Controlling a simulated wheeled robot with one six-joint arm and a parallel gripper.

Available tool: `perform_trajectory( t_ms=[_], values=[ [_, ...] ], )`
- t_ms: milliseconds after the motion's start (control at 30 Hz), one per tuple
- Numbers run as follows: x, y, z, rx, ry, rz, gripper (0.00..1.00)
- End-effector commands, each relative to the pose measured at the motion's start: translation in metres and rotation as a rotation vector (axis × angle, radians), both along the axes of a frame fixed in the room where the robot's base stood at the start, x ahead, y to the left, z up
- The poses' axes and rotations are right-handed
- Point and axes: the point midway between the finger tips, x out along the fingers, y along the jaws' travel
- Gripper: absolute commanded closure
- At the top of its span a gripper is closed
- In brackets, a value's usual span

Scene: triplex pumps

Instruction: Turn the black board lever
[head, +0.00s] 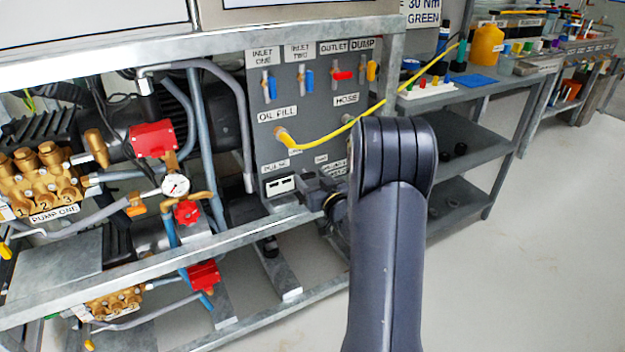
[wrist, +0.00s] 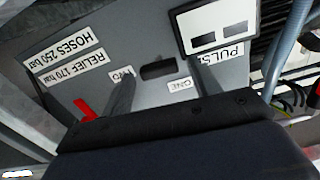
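The grey board (head: 302,115) stands in the pump frame in the head view. In the wrist view my gripper (wrist: 162,86) faces the board's lower part, tilted in the picture. Its two grey fingers are apart, one on each side of a small dark block (wrist: 158,70) between the labels TWO and ONE. This block may be the black lever seen end-on; I cannot tell for certain, nor whether the fingers touch it. In the head view my gripper (head: 315,190) is at the board's lower right, and my arm hides part of that area.
A red lever (wrist: 86,110) is beside the left finger. A white panel with two dark windows (wrist: 219,28) is above the right finger. A yellow hose (head: 330,136) crosses the board. Blue, red and yellow levers line its top. A frame rail (head: 160,262) runs below.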

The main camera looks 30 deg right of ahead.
Motion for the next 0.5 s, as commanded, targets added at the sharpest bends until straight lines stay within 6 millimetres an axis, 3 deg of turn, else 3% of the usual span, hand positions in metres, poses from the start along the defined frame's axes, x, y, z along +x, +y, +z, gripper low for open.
perform_trajectory(
  t_ms=[500],
  values=[
    [-0.0004,-0.0002,0.0001,0.0,0.0,0.0,0.83]
  ],
)
